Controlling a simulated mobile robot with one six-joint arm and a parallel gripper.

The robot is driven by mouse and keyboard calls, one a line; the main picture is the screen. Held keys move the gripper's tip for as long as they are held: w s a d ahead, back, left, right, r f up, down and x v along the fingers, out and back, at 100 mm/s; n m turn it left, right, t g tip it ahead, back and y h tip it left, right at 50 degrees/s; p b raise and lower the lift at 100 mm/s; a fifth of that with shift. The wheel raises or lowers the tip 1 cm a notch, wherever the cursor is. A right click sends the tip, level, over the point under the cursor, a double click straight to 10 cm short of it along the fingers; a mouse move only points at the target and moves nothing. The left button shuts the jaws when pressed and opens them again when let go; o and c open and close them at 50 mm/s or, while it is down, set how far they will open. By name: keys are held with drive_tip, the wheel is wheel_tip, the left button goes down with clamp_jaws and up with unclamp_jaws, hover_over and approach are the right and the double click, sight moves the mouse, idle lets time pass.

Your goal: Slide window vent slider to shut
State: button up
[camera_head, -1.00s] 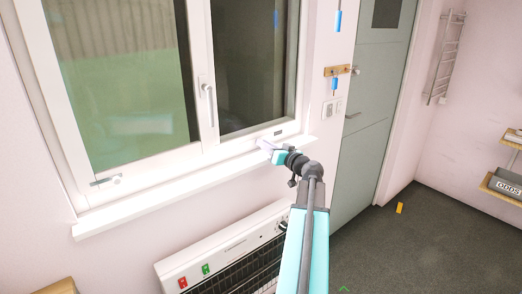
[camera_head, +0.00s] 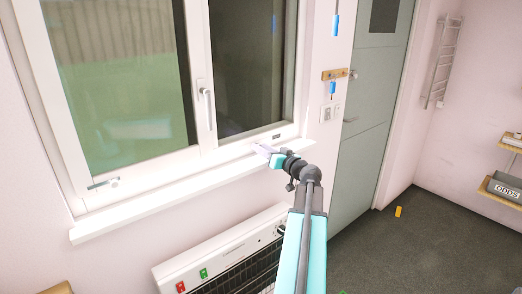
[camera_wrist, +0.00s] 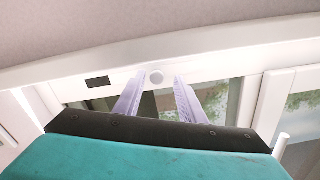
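The vent slider of the right window pane is a round pale knob (camera_wrist: 156,76) on the white lower frame, beside a dark slot (camera_wrist: 97,82). The slot also shows in the head view (camera_head: 277,137), just right of my gripper (camera_head: 263,148). In the wrist view my gripper (camera_wrist: 158,82) is open, with one pale finger on each side of the knob. I cannot tell whether the fingers touch it. In the head view the gripper hides this knob. The left pane has a similar vent with a knob (camera_head: 114,182) and a dark slot (camera_head: 97,185).
The white window sill (camera_head: 180,190) runs below my gripper. A heater (camera_head: 225,250) stands under it. A window handle (camera_head: 209,105) stands between the panes. A grey door (camera_head: 365,130) and a key rack (camera_head: 335,74) are to the right.

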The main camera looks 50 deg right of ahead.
drive_tip(key=b+v, duration=0.3)
drive_tip(key=v, duration=1)
drive_tip(key=shift+s+b, duration=0.2)
drive_tip(key=shift+b, duration=0.1)
